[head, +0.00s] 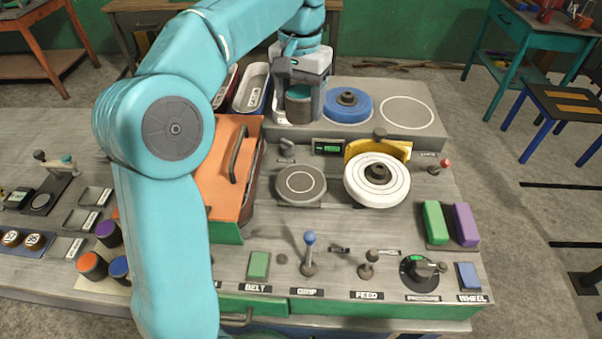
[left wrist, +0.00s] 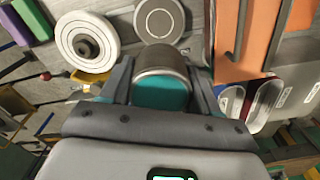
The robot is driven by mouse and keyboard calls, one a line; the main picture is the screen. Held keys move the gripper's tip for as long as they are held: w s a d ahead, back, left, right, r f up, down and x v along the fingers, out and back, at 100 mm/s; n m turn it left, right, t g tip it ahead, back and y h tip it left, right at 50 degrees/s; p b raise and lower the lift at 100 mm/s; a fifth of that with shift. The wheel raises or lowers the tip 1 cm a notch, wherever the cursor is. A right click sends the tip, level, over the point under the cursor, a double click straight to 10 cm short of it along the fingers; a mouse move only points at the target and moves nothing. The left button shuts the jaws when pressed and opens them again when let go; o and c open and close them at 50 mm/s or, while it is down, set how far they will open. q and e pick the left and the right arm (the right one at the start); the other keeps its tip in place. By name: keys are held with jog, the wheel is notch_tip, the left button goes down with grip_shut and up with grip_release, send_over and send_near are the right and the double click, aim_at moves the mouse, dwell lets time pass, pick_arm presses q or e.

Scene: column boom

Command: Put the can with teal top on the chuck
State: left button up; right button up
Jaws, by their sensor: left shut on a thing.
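The can with teal top (head: 298,106) is at the back of the machine, upright, with a dark grey body. My left gripper (head: 299,92) is shut on it from above and behind. In the left wrist view the can (left wrist: 161,72) sits between the two fingers, its teal top toward the camera. I cannot tell whether its base touches the raised back ledge. The chuck, a round grey disc with a pale ring (head: 300,184), is bare and lies in front of the can. It also shows in the left wrist view (left wrist: 160,18). My right gripper is not in view.
A white wheel (head: 377,186) stands right of the chuck, with a yellow guard (head: 397,150) behind it. An orange cover with a handle (head: 220,180) is to its left. A blue wheel (head: 347,107) sits beside the can. Levers (head: 309,255) rise in front.

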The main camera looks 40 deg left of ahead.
pick_arm(q)
jog(key=f, duration=0.1)
jog(key=s+f, duration=0.1)
jog(key=f, duration=0.2)
jog(key=shift+s+d+f+b, duration=0.2)
jog(key=shift+d+f+b, duration=0.15)
jog(key=shift+d+b, duration=0.05)
send_over(301, 182)
notch_tip(301, 182, down, 9)
jog(key=shift+r, duration=0.2)
jog(key=shift+s+d+f, duration=0.1)
jog(key=shift+s+f, duration=0.05)
jog(key=shift+s, duration=0.15)
jog(key=shift+f, duration=0.4)
jog(key=f, duration=0.3)
jog(key=shift+w+a+f, duration=0.15)
jog(key=shift+w+a, duration=0.05)
jog(key=shift+w, duration=0.15)
jog(key=shift+f, duration=0.4)
jog(key=shift+s+d+r, duration=0.1)
jog(key=shift+s, duration=0.15)
jog(key=shift+w+f, duration=0.15)
jog(key=shift+f, duration=0.05)
jog(key=o, duration=1.2)
jog(key=shift+w, duration=0.1)
jog(key=shift+s+r, duration=0.1)
jog(key=shift+s, duration=0.1)
jog(key=shift+w+r, duration=0.15)
jog(key=shift+r, duration=5.95)
